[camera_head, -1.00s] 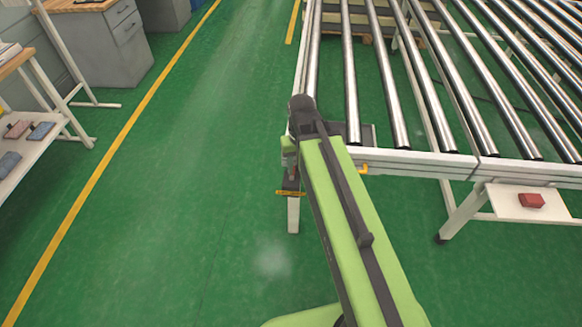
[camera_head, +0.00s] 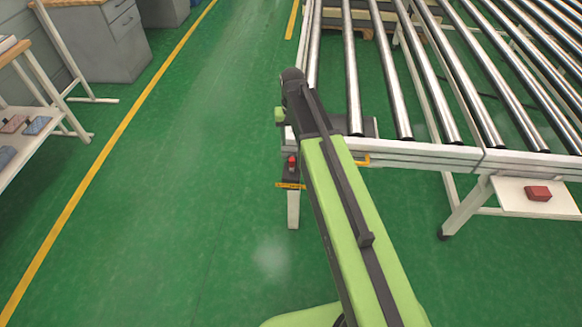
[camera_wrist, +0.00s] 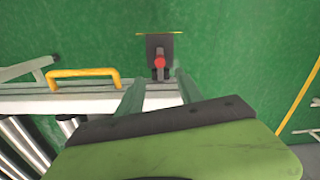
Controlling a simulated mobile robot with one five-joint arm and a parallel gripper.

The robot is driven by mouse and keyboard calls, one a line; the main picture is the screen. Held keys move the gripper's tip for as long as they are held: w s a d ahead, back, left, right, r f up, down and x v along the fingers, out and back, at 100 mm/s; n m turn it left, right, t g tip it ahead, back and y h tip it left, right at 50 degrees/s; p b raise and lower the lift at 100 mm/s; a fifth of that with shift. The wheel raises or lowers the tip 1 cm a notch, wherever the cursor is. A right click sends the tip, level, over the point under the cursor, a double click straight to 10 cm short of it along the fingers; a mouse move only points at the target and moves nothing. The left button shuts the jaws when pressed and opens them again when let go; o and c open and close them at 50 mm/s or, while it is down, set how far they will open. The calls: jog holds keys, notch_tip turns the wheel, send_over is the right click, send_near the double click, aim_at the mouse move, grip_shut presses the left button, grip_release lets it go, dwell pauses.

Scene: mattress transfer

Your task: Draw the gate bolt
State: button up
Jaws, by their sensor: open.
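The gate bolt's red knob (camera_wrist: 160,62) sits on a dark plate (camera_wrist: 152,42) at the upper middle of the wrist view. In the head view the red knob (camera_head: 292,161) shows at the conveyor's near left corner, just left of my arm. My gripper (camera_wrist: 159,76) is open, with its two fingers pointing towards the plate. In the picture the knob lies between the fingertip lines and slightly beyond them. The fingers do not close on it, and the depth gap is unclear. In the head view the fingers are mostly hidden by my arm.
A yellow handle (camera_wrist: 83,76) is fixed to the white conveyor frame (camera_wrist: 50,106), left of my fingers. The roller conveyor (camera_head: 440,70) fills the upper right. A red box (camera_head: 538,193) sits on a white shelf. Green floor on the left is clear up to the workbenches.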

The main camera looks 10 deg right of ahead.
aim_at(292, 159)
notch_tip(292, 159, down, 12)
jog(key=b, duration=1)
jog(key=shift+r, duration=0.25)
grip_shut()
dwell(0.3)
